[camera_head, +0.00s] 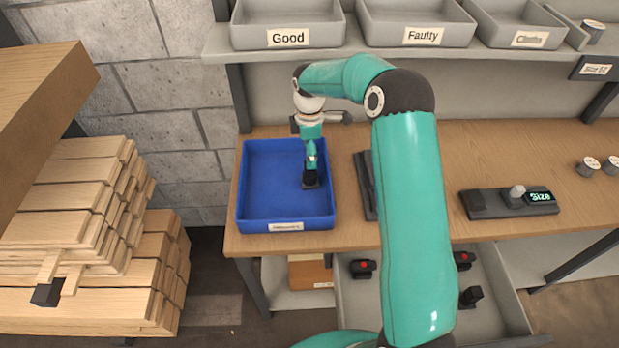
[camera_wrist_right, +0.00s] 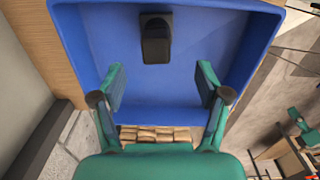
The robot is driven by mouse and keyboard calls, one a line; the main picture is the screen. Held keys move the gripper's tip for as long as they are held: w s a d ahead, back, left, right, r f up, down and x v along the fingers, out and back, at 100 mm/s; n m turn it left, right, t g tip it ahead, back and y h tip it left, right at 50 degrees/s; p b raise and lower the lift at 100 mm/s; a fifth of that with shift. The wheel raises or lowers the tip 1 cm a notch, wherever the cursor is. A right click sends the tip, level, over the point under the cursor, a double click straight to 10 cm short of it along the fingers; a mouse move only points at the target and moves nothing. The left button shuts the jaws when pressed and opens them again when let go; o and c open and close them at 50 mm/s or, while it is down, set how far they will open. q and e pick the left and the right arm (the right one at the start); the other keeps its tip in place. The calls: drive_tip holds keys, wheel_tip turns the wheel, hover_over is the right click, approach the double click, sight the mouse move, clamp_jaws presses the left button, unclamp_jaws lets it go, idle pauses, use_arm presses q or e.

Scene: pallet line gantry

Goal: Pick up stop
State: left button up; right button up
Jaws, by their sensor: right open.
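A small black block with a rounded top, which looks like the stop (camera_head: 311,181), is in the blue bin (camera_head: 243,205) on the workbench. It also shows in the right wrist view (camera_wrist_right: 155,42), resting on the blue bin's floor (camera_wrist_right: 85,20). My right gripper (camera_head: 311,158) points down over the bin, close to the block. In the right wrist view my right gripper (camera_wrist_right: 162,80) is open, its two teal fingers wide apart with nothing between them. The block lies beyond the fingertips, roughly centred between them. My left gripper is not seen.
Shelf bins labelled Good (camera_head: 287,38) and Faulty (camera_head: 422,35) stand above the bench. A grey lower bin (camera_head: 345,310) holds several black parts, some with red dots. Planks (camera_head: 70,225) are stacked left.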

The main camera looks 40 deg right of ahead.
sight(310, 174)
wheel_tip(310, 174, down, 4)
drive_tip(key=shift+w+f+b, duration=0.1)
drive_tip(key=shift+b, duration=0.7)
use_arm(q)
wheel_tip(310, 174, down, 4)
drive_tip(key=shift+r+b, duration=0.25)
drive_tip(key=shift+b, duration=0.1)
use_arm(e)
drive_tip(key=shift+f, duration=0.5)
drive_tip(key=f+b, duration=0.2)
drive_tip(key=f, duration=0.1)
drive_tip(key=f+b, duration=0.1)
drive_tip(key=f, duration=0.1)
drive_tip(key=shift+d, duration=0.25)
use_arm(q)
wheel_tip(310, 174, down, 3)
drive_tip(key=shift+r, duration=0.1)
use_arm(e)
drive_tip(key=c, duration=1.3)
drive_tip(key=shift+r, duration=0.1)
drive_tip(key=shift+c, duration=0.5)
drive_tip(key=shift+w, duration=0.1)
